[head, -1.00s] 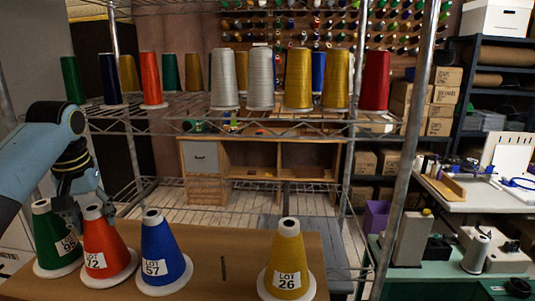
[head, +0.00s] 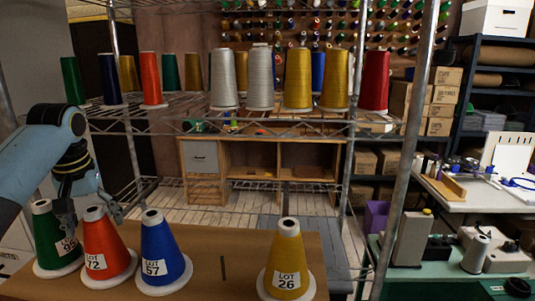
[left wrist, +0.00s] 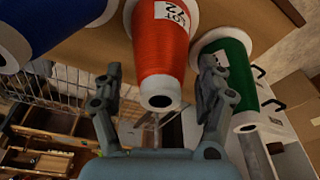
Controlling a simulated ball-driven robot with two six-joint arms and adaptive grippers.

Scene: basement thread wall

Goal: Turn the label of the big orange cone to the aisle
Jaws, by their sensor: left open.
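The big orange cone (head: 108,248) stands upright on the brown board, between the green cone and the blue cone. Its white LOT 72 label faces my head camera, a little left of the cone's middle. My left gripper (head: 93,213) is open, with one finger on either side of the orange cone's upper part. In the left wrist view the orange cone (left wrist: 160,50) lies between the spread fingers (left wrist: 161,85), with visible gaps to both. Its label shows at the upper right of the cone there. My right gripper is not in view.
The green cone (head: 48,235) stands close on the left, near one finger. The blue cone (head: 160,250) stands close on the right, its label LOT 57. Wire shelves rise behind.

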